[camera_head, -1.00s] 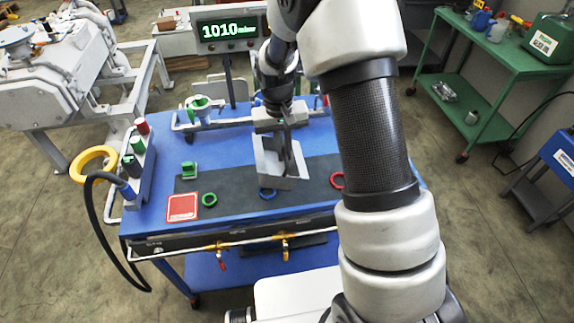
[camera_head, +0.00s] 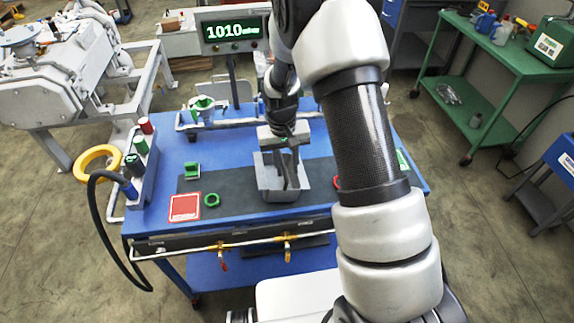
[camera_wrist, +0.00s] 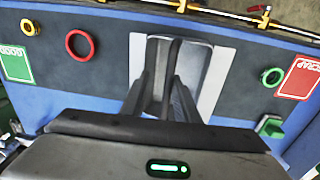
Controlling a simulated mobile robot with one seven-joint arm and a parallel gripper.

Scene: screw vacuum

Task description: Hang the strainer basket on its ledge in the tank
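A grey open-topped box, which I take to be the strainer basket (camera_head: 266,184), is near the front middle of the blue bench in the head view. In the wrist view the basket (camera_wrist: 214,82) shows pale side strips and a dark upright bar in its middle. My gripper (camera_head: 284,157) points down into it, with its fingers around the bar. The fingers (camera_wrist: 163,98) look closed on the bar, though the contact is partly hidden. I cannot tell whether the basket's underside touches the mat. I cannot make out a separate tank or its ledge.
A pressure display (camera_head: 232,30) stands behind, reading 1010.

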